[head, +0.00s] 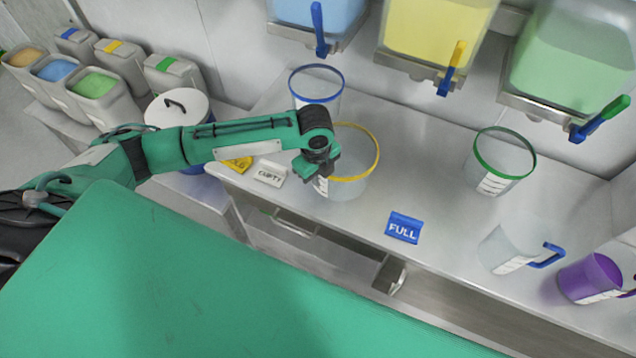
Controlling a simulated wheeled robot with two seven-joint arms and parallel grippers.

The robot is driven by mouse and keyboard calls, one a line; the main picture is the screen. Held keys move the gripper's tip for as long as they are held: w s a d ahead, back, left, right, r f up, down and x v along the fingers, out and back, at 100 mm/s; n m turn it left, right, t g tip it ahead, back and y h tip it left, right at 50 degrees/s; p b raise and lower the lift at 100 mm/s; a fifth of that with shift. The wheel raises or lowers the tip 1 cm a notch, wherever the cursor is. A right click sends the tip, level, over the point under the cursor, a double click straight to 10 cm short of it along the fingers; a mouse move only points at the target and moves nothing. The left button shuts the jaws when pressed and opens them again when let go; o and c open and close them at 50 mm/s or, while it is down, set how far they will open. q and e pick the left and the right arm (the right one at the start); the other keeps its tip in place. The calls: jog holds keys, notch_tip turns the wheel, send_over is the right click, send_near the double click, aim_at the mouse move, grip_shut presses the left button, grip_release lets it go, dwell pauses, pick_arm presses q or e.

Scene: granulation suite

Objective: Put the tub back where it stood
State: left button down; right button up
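A clear tub with a yellow rim (357,180) is at the front left part of the steel bench (420,180). My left gripper (318,172) reaches in from the left and is at the left side of its rim, overlapping it in the picture. The fingertips are dark and small, so I cannot tell whether they are closed on the wall. I cannot tell whether the tub's base touches the bench. A blue-rimmed tub (318,84) stands behind, and a green-rimmed tub (500,163) stands to the right. My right gripper is not in view.
Blue (316,12), yellow (440,30) and green (570,60) hoppers with levers hang above. A blue FULL sign (404,228), a white EMPTY sign (269,173) and a yellow sign (237,164) sit at the front edge. A clear jug (508,248) and purple cup (590,278) stand right.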

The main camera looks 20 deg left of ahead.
pick_arm(q)
notch_tip(320, 180, down, 4)
jog(key=shift+r+p, duration=0.1)
jog(key=shift+p, duration=0.25)
jog(key=shift+f, duration=0.35)
jog(key=shift+f, duration=0.15)
jog(key=c, duration=1.7)
grip_release()
jog(key=r, duration=0.4)
jog(key=r+b, duration=0.1)
jog(key=r, duration=0.3)
jog(key=r+b, duration=0.1)
jog(key=r, duration=0.3)
jog(key=shift+s+r, duration=0.15)
jog(key=shift+s, duration=0.1)
